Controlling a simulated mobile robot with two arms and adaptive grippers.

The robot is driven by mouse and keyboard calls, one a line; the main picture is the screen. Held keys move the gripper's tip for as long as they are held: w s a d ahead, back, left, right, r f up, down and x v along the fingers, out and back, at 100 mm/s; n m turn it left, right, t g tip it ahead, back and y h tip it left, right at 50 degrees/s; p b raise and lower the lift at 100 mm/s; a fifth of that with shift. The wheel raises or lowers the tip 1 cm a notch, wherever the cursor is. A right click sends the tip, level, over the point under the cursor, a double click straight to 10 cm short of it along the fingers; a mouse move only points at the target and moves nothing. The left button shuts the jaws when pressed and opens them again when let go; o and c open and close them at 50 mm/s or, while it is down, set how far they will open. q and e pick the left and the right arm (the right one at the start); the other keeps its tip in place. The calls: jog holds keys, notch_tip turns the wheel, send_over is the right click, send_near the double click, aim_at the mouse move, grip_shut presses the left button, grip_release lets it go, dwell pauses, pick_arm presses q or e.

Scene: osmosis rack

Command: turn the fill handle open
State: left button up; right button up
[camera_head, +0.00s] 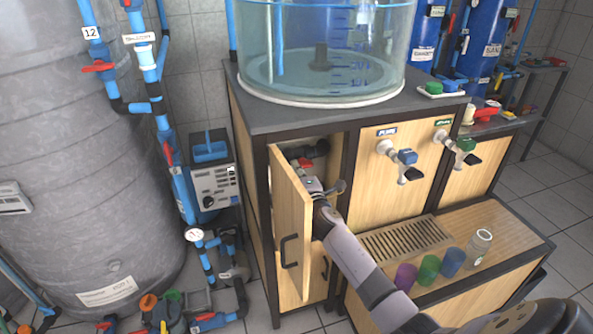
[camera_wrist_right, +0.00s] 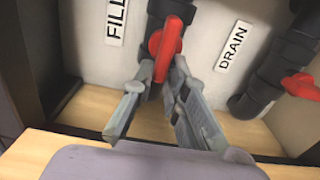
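The red fill handle (camera_wrist_right: 166,45) sits on a dark pipe beside the FILL label (camera_wrist_right: 116,20) in the right wrist view. It points down toward me. In the head view, red (camera_head: 304,163) shows inside the open cabinet, just beyond my right gripper (camera_head: 314,184). My right gripper (camera_wrist_right: 163,78) is open, with its fingertips on either side of the handle's lower end. I cannot tell whether either finger touches it. My left gripper is in neither view.
A second red handle (camera_wrist_right: 302,86) is on the pipe by the DRAIN label (camera_wrist_right: 233,46). The cabinet door (camera_head: 291,232) stands open left of my right arm. A clear tank (camera_head: 325,55) stands on top.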

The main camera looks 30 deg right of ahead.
jog(key=o, duration=0.3)
jog(key=shift+o, duration=0.2)
jog(key=v, duration=1.2)
jog(key=shift+a, duration=0.1)
